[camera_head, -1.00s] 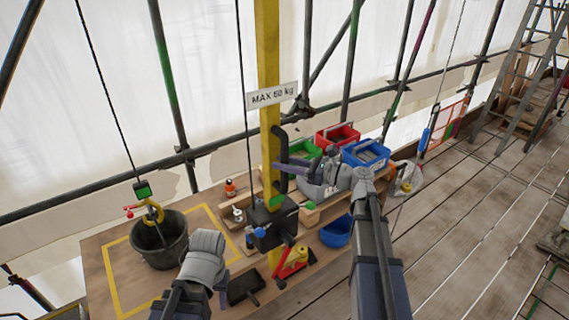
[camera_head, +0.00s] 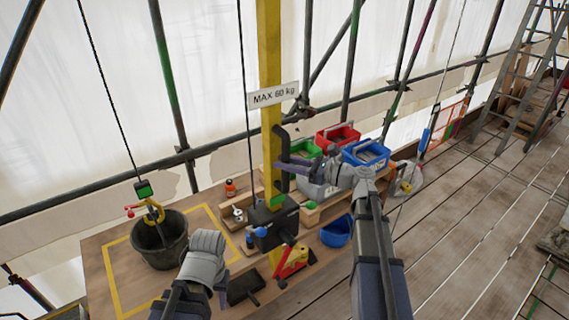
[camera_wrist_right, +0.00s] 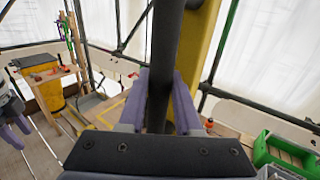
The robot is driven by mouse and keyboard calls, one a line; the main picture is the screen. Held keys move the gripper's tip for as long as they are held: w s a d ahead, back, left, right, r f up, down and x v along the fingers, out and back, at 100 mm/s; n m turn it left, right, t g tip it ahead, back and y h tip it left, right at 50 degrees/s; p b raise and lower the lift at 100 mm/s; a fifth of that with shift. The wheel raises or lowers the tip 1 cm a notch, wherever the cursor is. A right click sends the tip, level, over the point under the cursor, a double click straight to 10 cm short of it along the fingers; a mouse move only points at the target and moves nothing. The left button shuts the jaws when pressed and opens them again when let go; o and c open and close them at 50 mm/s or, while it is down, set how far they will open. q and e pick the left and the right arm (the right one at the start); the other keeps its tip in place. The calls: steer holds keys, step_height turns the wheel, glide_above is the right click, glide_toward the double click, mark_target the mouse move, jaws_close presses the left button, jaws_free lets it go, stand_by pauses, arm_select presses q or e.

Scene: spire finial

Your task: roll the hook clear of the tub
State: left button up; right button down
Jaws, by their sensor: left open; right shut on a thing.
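The yellow hook (camera_head: 157,214) hangs from a dark line under a green-and-black block (camera_head: 143,190). It overlaps the back of the mouth of the dark tub (camera_head: 166,250); whether it touches the rim or a bail I cannot tell. My right gripper (camera_head: 287,166) is shut on the upright black handle (camera_head: 284,140) beside the yellow post (camera_head: 268,60). In the right wrist view its purple fingers (camera_wrist_right: 160,100) flank the black bar. My left gripper (camera_head: 222,282) is open and empty, low beside the tub; its wrist hides most of it.
Green, red and blue bins (camera_head: 366,152) stand at the back right. The yellow-outlined wooden tabletop (camera_head: 112,287) holds the tub. Scaffold poles stand behind.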

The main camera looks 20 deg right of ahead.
steer(key=w+d, duration=0.3)
steer(key=d, duration=0.7)
steer(key=w+d, duration=0.4)
steer(key=d, duration=0.5)
steer(key=shift+d, duration=0.35)
steer(key=c, duration=0.6)
jaws_free()
steer(key=v, duration=0.7)
steer(key=shift+s+d, duration=0.2)
steer(key=shift+d, duration=0.05)
